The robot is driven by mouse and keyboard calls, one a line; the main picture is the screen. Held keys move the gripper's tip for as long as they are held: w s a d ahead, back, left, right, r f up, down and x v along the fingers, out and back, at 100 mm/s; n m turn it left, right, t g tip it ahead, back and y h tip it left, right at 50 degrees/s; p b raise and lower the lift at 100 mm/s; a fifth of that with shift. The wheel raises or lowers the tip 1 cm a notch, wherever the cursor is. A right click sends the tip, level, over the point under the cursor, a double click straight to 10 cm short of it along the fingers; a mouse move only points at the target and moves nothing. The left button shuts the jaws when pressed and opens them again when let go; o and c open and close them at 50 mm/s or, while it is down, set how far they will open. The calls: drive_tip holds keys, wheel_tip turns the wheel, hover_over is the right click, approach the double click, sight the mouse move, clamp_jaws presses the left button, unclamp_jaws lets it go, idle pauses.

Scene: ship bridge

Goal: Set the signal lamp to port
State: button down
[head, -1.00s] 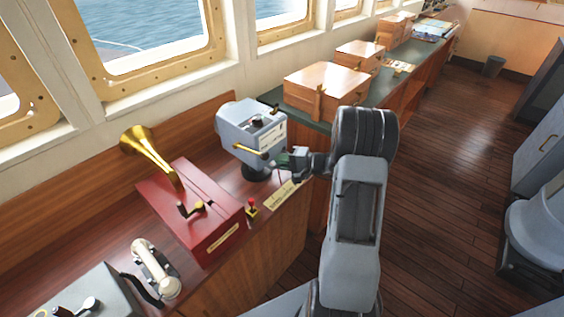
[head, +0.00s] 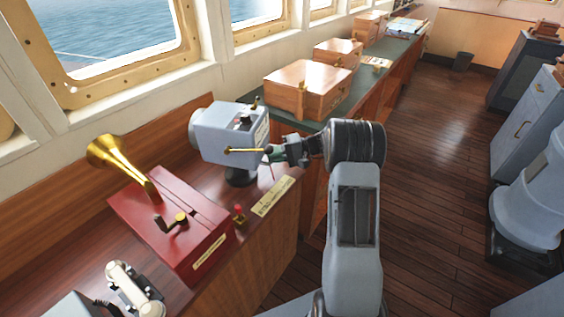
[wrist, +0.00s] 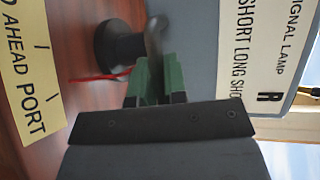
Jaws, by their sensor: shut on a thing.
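The signal lamp (head: 222,132) is a grey box on a round black base (head: 240,176), on the wooden console. Its lens end faces left in the head view. A brass handle (head: 243,150) sticks out on its near side. My gripper (head: 277,158) is at the right end of this handle. In the wrist view the green fingers (wrist: 153,80) are shut on the handle's bar (wrist: 153,38). A thin red pointer (wrist: 98,77) reaches towards a cream plate (wrist: 28,85) with the words "AHEAD" and "PORT". The lamp's label (wrist: 240,50) is partly cut off.
A red box with a brass horn (head: 172,225) stands left of the lamp, with a small red-topped lever (head: 239,213) beside it. A white telephone handset (head: 133,290) lies nearer. Wooden boxes (head: 308,88) stand behind. The floor at right is open.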

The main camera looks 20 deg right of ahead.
drive_tip(key=shift+w+d+n+g, duration=0.35)
drive_tip(key=shift+w+n+g, duration=0.05)
drive_tip(key=shift+w+g, duration=0.1)
drive_tip(key=c, duration=1.2)
unclamp_jaws()
drive_tip(key=shift+a, duration=0.1)
drive_tip(key=b+v, duration=0.1)
drive_tip(key=v, duration=1.3)
drive_tip(key=shift+w, duration=0.1)
